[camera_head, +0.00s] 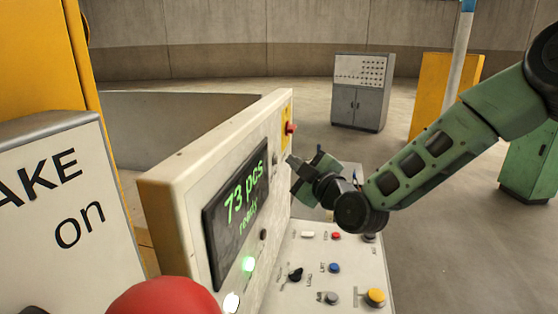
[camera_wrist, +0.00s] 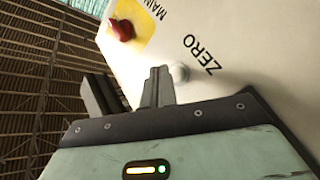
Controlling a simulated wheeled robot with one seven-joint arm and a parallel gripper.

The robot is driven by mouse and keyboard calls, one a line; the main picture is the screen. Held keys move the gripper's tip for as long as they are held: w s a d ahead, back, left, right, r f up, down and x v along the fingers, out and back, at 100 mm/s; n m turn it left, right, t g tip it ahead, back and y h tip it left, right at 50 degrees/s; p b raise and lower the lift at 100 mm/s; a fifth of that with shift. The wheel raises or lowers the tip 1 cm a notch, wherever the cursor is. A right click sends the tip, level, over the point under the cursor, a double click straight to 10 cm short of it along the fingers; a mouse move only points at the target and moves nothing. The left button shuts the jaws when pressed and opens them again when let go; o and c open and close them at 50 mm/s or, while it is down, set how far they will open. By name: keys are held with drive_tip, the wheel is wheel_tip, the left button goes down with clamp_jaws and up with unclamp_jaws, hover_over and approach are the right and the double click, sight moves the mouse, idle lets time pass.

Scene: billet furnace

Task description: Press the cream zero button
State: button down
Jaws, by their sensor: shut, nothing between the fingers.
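The cream zero button (camera_wrist: 180,73) is a small round knob on the cream panel, beside the printed word ZERO in the wrist view. My gripper (camera_wrist: 157,76) is shut and empty, with its tip just left of the button in that view. Whether the tip touches the button or the panel cannot be told. In the head view my gripper (camera_head: 291,161) is close to the right-hand face of the upright cream panel (camera_head: 171,211). The button is too small to make out clearly there.
A red knob on a yellow plate (camera_wrist: 121,30) labelled MAIN is near the button. A screen (camera_head: 238,205) reads "73 pcs ready". Below my gripper a sloped desk carries several buttons, including a yellow one (camera_head: 376,296). A red dome (camera_head: 165,297) is in the foreground. A grey cabinet (camera_head: 359,106) stands behind.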

drive_tip(key=shift+a+f, duration=0.1)
drive_tip(key=shift+a, duration=0.05)
idle(0.6)
drive_tip(key=shift+w+a+b, duration=0.1)
drive_tip(key=shift+a+b, duration=0.2)
drive_tip(key=shift+b, duration=0.15)
drive_tip(key=shift+a+b, duration=0.3)
drive_tip(key=shift+a, duration=0.15)
idle(0.4)
drive_tip(key=shift+d, duration=0.1)
drive_tip(key=shift+d+b, duration=0.35)
drive_tip(key=shift+d, duration=0.4)
drive_tip(key=shift+s+d+b, duration=0.2)
drive_tip(key=shift+d, duration=0.65)
drive_tip(key=shift+s+d+b, duration=0.2)
drive_tip(key=shift+d+b, duration=0.05)
drive_tip(key=shift+d, duration=0.55)
drive_tip(key=shift+s+d+b, duration=0.2)
drive_tip(key=shift+d, duration=0.65)
